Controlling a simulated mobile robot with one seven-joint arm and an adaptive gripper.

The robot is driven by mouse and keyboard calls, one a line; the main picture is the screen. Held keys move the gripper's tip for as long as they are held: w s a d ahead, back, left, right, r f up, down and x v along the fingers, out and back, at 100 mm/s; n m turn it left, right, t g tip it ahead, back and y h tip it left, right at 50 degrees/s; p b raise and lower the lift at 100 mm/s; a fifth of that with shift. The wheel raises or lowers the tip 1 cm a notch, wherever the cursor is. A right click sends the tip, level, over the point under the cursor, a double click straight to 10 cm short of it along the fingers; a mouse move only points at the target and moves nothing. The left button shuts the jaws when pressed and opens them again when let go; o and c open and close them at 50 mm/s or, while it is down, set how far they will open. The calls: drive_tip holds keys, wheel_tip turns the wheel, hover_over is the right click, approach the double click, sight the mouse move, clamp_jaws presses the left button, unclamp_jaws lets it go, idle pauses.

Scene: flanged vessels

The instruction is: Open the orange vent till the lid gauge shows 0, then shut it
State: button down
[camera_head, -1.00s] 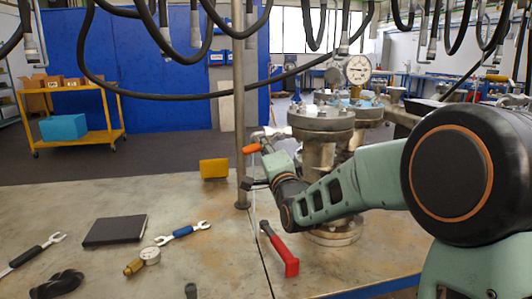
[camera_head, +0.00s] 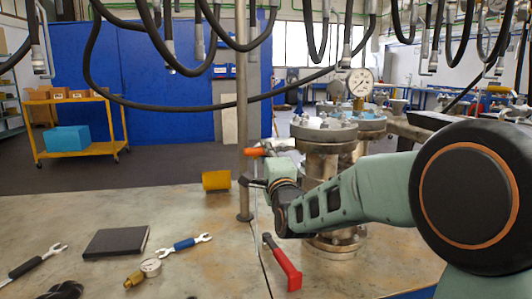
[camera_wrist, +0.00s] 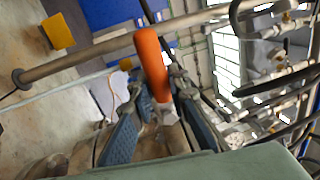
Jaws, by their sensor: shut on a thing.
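The orange vent handle (camera_head: 257,152) points left from the side of the near flanged vessel (camera_head: 322,185), and lies about level in the head view. In the wrist view the orange handle (camera_wrist: 151,65) stands up between my two blue-grey fingers. My gripper (camera_wrist: 157,100) is shut on it near its metal base; in the head view my gripper (camera_head: 271,160) is partly hidden by my own wrist. The lid gauge (camera_head: 360,83) is a white round dial above the vessels. Its needle is too small to read surely. The valve body is mostly hidden.
A thin upright post (camera_head: 242,110) stands just left of the handle. Hoses hang above.

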drive_tip(key=c, duration=1.8)
unclamp_jaws()
drive_tip(key=v, duration=1.2)
drive_tip(key=shift+r, duration=0.1)
